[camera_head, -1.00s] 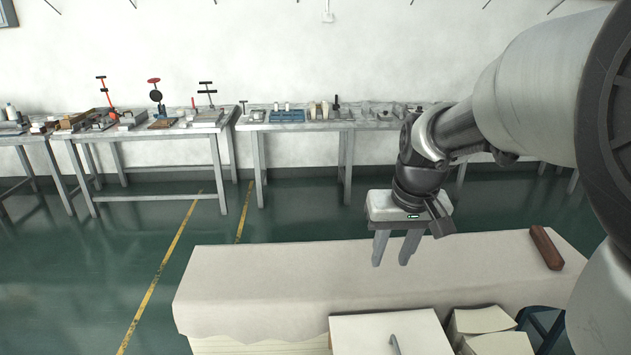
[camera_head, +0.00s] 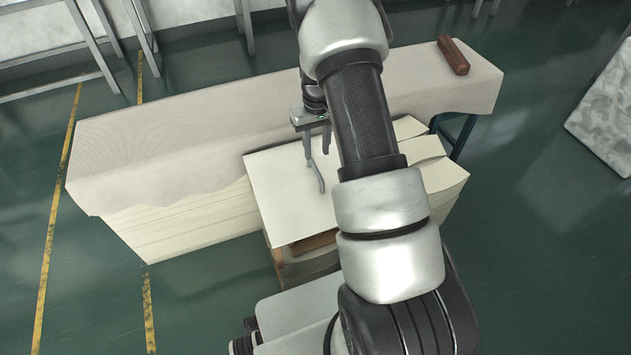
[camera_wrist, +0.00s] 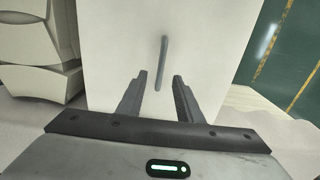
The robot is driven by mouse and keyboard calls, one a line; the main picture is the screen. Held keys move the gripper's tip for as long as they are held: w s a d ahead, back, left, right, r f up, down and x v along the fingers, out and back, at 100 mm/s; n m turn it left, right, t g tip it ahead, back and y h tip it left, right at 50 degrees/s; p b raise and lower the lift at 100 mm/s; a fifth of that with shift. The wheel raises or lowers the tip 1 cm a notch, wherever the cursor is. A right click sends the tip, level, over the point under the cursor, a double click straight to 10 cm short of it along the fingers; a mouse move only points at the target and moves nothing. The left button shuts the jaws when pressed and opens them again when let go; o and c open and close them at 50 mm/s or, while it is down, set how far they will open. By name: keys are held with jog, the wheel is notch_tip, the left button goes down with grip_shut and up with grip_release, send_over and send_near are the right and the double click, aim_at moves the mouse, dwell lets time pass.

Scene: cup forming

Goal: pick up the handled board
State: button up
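The handled board (camera_head: 285,195) is a flat, pale cream panel lying on a wooden box in front of the cloth-covered table. It fills the upper middle of the wrist view (camera_wrist: 120,35). Its slim grey bar handle (camera_head: 318,176) stands on its top face and also shows in the wrist view (camera_wrist: 161,62). My gripper (camera_head: 316,146) is above the board near the handle. In the wrist view my gripper (camera_wrist: 160,85) is open, its two fingers apart with the handle lined up between and beyond them. Contact with the handle is not visible. My arm hides the board's right part.
A long table with a beige cloth (camera_head: 150,150) runs behind the board. Stacks of cream blocks (camera_head: 437,172) stand right of it. A brown bar (camera_head: 453,55) lies at the table's right end. Green floor (camera_head: 540,230) is open at the right.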

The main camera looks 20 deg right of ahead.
aim_at(316, 168)
notch_tip(316, 168, down, 10)
jog(key=shift+a+r+b, duration=0.1)
jog(key=shift+r+b, duration=0.05)
jog(key=shift+b, duration=1.1)
jog(key=shift+r, duration=0.1)
grip_shut()
